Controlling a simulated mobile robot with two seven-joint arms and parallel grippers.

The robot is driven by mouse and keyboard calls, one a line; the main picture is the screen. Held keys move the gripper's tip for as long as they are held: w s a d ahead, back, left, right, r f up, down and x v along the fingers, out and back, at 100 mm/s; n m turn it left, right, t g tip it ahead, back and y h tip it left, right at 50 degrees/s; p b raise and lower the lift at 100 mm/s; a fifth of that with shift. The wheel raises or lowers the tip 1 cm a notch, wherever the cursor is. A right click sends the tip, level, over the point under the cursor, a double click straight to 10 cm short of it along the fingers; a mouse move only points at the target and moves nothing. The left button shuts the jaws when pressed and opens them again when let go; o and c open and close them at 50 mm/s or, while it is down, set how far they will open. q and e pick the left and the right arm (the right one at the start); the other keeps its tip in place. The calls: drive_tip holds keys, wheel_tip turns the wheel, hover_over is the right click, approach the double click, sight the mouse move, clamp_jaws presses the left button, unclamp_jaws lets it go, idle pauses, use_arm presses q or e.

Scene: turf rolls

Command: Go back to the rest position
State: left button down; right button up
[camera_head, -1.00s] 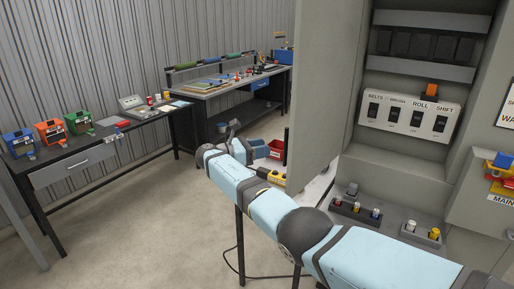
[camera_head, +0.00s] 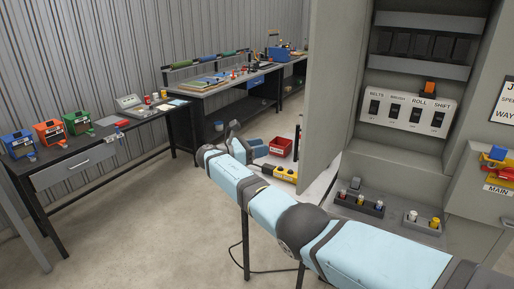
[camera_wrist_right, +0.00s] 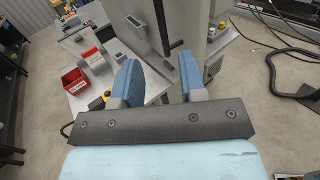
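My right gripper (camera_head: 246,140) shows in the head view at the end of my light-blue arm, which reaches in from the lower right. In the right wrist view its two blue fingers stand apart with nothing between them (camera_wrist_right: 160,80). It appears to hang clear of the benches, to the left of the grey cabinet door (camera_head: 332,90). In the right wrist view a grey table (camera_wrist_right: 150,84) lies beyond the fingers. My left gripper is in neither view.
The open cabinet holds a switch panel (camera_head: 407,110) and small trays (camera_head: 358,204) of fuse-like cylinders. A red bin (camera_head: 281,147) and yellow device (camera_head: 285,174) lie beyond my right arm. A bench with colored boxes (camera_head: 68,155) stands left.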

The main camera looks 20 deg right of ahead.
drive_tip(key=shift+f, duration=0.15)
idle(0.3)
drive_tip(key=s+f+t+y, duration=0.2)
drive_tip(key=s+f+y, duration=0.1)
drive_tip(key=f, duration=0.8)
drive_tip(key=s+f+t+y, duration=0.2)
drive_tip(key=f+y, duration=0.1)
drive_tip(key=f, duration=0.8)
drive_tip(key=s+a+f+m+t+y, duration=0.1)
drive_tip(key=s+f+m+y, duration=0.15)
drive_tip(key=s+f, duration=0.5)
drive_tip(key=s+a+f+m+y, duration=0.1)
drive_tip(key=s+a+f+y, duration=0.1)
drive_tip(key=s+f+y, duration=0.5)
drive_tip(key=s+a+f+m+t+y, duration=0.1)
drive_tip(key=s+f+m, duration=0.2)
drive_tip(key=s, duration=0.4)
drive_tip(key=s+a+f+m+t+y, duration=0.1)
drive_tip(key=s+f+m, duration=0.15)
drive_tip(key=s, duration=0.55)
drive_tip(key=s+r+m+t+y, duration=0.1)
drive_tip(key=s+r+m, duration=0.2)
drive_tip(key=s, duration=0.4)
drive_tip(key=s+a+r+m+t+y, duration=0.1)
drive_tip(key=s+r+m+t+y, duration=0.1)
drive_tip(key=s+r, duration=0.3)
drive_tip(key=s+m, duration=0.1)
drive_tip(key=s, duration=0.2)
drive_tip(key=shift+m, duration=0.3)
